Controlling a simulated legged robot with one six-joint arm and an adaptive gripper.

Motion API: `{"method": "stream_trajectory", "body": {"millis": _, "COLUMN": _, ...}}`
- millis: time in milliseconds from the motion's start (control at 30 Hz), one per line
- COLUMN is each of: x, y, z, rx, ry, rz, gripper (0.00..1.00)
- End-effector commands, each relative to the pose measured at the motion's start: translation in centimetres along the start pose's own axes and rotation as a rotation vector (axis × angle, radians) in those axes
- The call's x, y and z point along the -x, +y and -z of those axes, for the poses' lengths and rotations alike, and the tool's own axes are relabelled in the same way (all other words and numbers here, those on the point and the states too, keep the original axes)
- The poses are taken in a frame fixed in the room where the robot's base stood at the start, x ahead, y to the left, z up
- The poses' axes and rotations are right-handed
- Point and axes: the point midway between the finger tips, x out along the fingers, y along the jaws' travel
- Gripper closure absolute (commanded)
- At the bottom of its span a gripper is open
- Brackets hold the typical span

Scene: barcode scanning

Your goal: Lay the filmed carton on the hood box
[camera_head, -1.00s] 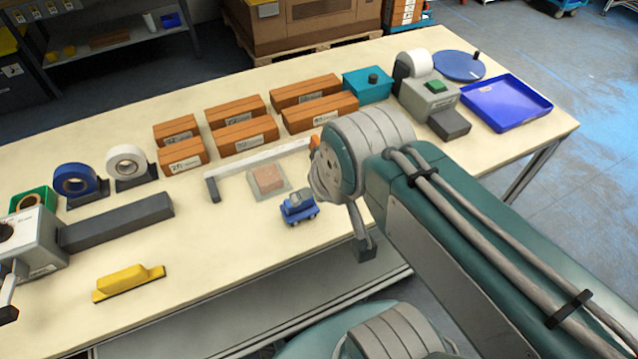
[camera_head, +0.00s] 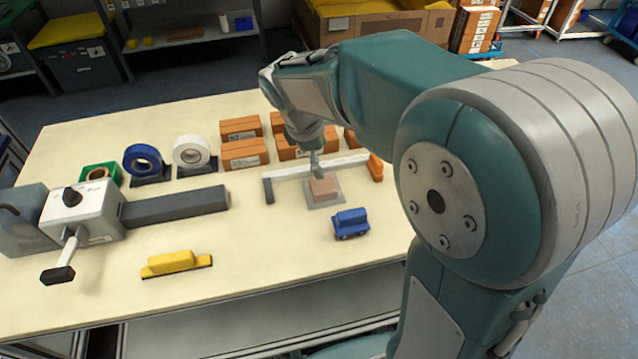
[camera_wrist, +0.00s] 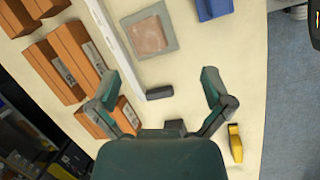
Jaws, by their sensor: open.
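A small pinkish-brown carton (camera_head: 323,187) lies on a pale translucent film square (camera_head: 337,202) in front of a white bar. The carton also shows in the wrist view (camera_wrist: 148,35), with the film's grey margin around it. My gripper (camera_head: 315,168) is over the table, near the bar and carton. In the wrist view its fingers (camera_wrist: 160,85) are spread, with nothing held. A grey housing (camera_head: 85,212) with a dark knob, a crank and a long dark bed (camera_head: 175,206) stands at left. I cannot tell which thing is the hood box.
The white bar (camera_head: 300,172) runs behind the carton. Orange-brown cartons (camera_head: 243,153) stand at the back. White (camera_head: 190,153) and blue (camera_head: 143,160) tape rolls are left of them. A blue toy truck (camera_head: 350,223) and a yellow block (camera_head: 176,263) lie in front. The middle front is clear.

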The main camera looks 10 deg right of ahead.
Motion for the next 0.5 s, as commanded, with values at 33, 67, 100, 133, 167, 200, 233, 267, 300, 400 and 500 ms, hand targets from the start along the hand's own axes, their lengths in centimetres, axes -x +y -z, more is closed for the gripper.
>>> {"method": "stream_trajectory", "body": {"millis": 33, "x": -1.1, "y": 0.7, "z": 1.1, "rx": 0.074, "ry": -0.028, "rz": 0.014, "gripper": 0.00}}
{"method": "stream_trajectory", "body": {"millis": 67, "x": -1.6, "y": 1.0, "z": 1.6, "rx": 0.115, "ry": -0.042, "rz": 0.020, "gripper": 0.00}}
{"method": "stream_trajectory", "body": {"millis": 100, "x": -2.2, "y": 1.5, "z": 2.2, "rx": 0.167, "ry": -0.060, "rz": 0.027, "gripper": 0.00}}
{"method": "stream_trajectory", "body": {"millis": 133, "x": -2.6, "y": 1.8, "z": 2.6, "rx": 0.203, "ry": -0.072, "rz": 0.032, "gripper": 0.00}}
{"method": "stream_trajectory", "body": {"millis": 167, "x": -3.0, "y": 2.0, "z": 3.0, "rx": 0.236, "ry": -0.082, "rz": 0.037, "gripper": 0.00}}
{"method": "stream_trajectory", "body": {"millis": 200, "x": -3.4, "y": 2.3, "z": 3.4, "rx": 0.272, "ry": -0.094, "rz": 0.042, "gripper": 0.00}}
{"method": "stream_trajectory", "body": {"millis": 233, "x": -3.7, "y": 2.5, "z": 3.6, "rx": 0.294, "ry": -0.102, "rz": 0.046, "gripper": 0.00}}
{"method": "stream_trajectory", "body": {"millis": 267, "x": -3.9, "y": 2.6, "z": 3.8, "rx": 0.313, "ry": -0.108, "rz": 0.048, "gripper": 0.00}}
{"method": "stream_trajectory", "body": {"millis": 300, "x": -4.2, "y": 2.7, "z": 4.0, "rx": 0.331, "ry": -0.113, "rz": 0.052, "gripper": 0.00}}
{"method": "stream_trajectory", "body": {"millis": 400, "x": -4.7, "y": 2.8, "z": 4.0, "rx": 0.351, "ry": -0.119, "rz": 0.055, "gripper": 0.00}}
{"method": "stream_trajectory", "body": {"millis": 500, "x": -6.1, "y": 2.8, "z": 3.8, "rx": 0.352, "ry": -0.120, "rz": 0.057, "gripper": 0.00}}
